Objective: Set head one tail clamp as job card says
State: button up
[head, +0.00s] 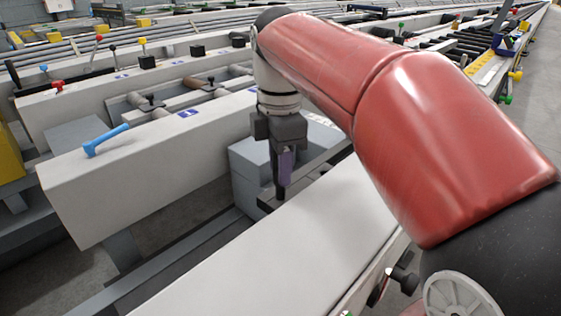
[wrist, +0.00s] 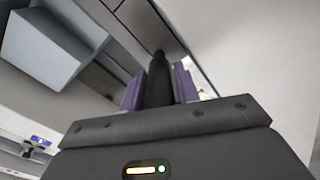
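In the head view my gripper (head: 283,183) points down between two pale beams, in front of a grey block (head: 250,165). Its purple fingers sit on either side of a dark rod (wrist: 159,82) in the wrist view and appear closed on it. The rod reaches past the fingertips; its far end and whether it is fixed to anything cannot be told. A blue lever handle (head: 105,140) stands tilted on the left pale beam (head: 140,175), well left of my gripper. Which part is the head one tail clamp is not clear. No job card is readable.
The near pale beam (head: 270,250) runs beside my gripper. Behind are more beams with black blocks (head: 147,62), a red-handled lever (head: 57,86) and yellow knobs (head: 142,41). A black knob (head: 403,280) is at lower right. The grey floor (head: 60,275) shows at lower left.

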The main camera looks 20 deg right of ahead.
jog(key=o, duration=0.3)
jog(key=shift+r, duration=0.15)
notch_tip(320, 180, up, 8)
jog(key=shift+f+p, duration=0.25)
jog(key=shift+p, duration=0.5)
